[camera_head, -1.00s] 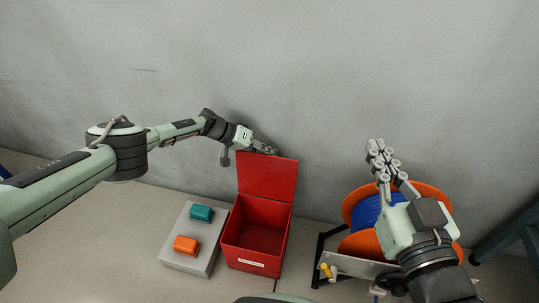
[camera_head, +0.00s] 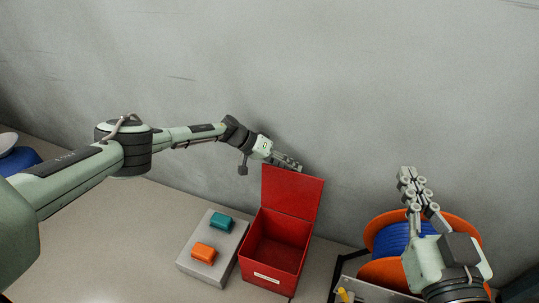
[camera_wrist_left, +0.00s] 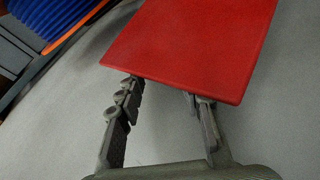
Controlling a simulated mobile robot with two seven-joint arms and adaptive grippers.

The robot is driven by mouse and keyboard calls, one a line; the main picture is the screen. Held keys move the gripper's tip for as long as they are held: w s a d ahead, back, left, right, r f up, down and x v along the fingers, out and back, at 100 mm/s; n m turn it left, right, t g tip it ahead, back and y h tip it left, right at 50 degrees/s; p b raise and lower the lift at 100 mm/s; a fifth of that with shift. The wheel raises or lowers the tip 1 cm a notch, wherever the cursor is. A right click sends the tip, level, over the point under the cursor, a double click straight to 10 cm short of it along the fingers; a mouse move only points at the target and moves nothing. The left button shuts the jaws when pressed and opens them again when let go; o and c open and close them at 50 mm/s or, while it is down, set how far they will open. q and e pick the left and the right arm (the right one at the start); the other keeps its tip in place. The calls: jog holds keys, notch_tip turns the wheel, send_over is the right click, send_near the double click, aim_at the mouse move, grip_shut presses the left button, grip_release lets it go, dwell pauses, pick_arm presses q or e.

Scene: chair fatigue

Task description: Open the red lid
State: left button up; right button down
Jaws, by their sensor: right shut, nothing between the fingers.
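The red lid (camera_head: 292,194) stands up, open, at the back of the red box (camera_head: 262,270), whose inside shows. My left gripper (camera_head: 288,163) is at the lid's top edge, on the wall side. In the left wrist view, the lid (camera_wrist_left: 195,45) lies across the far ends of the left gripper's fingers (camera_wrist_left: 163,95), which are spread apart with nothing visibly held between them. Whether they touch the lid is unclear.
A grey block (camera_head: 195,268) left of the box bears a teal piece (camera_head: 222,221) and an orange piece (camera_head: 204,252). An orange reel with blue winding (camera_head: 392,240) stands right of the box, under my right arm. The grey wall is close behind.

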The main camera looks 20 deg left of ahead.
pick_arm(q)
jog(key=v, duration=0.9)
jog(key=shift+a+r, duration=0.15)
jog(key=shift+a, duration=0.3)
